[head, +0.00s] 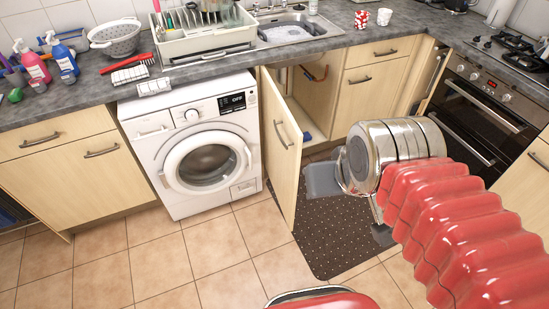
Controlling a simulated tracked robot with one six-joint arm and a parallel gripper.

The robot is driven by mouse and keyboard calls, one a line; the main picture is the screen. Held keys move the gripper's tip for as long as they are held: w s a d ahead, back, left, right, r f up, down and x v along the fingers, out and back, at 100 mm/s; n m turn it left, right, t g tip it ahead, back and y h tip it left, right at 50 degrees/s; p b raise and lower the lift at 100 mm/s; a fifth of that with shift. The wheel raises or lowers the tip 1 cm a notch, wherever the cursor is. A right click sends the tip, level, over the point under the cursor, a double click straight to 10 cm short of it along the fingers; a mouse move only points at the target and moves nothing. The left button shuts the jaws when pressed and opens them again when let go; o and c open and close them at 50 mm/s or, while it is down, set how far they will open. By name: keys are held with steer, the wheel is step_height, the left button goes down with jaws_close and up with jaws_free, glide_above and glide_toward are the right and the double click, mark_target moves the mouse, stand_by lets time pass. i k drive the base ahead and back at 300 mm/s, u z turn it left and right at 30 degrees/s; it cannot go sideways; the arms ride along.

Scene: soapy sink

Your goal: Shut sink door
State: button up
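The sink door (284,155) is a light wood panel with a metal handle, standing wide open below the sink (285,30). It juts forward into the room beside the washing machine. The cabinet opening (318,97) shows pipework inside and something blue at its floor. My gripper (352,210) is in front of the opening, to the right of the door. Its two grey fingers look spread apart with nothing between them. The left finger appears close to the door's edge; I cannot tell whether they touch. My metal wrist hides part of the cabinet's right side.
A white washing machine (195,145) stands left of the door. A dark dotted mat (330,247) lies on the tiled floor below. An oven (480,115) is at the right. The counter holds a dish rack (205,40), bottles and cups. Floor at the front left is clear.

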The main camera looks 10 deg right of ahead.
mark_target(274, 155)
steer(key=u, duration=0.05)
steer(key=i, duration=1)
steer(key=k, duration=0.5)
steer(key=u, duration=2.25)
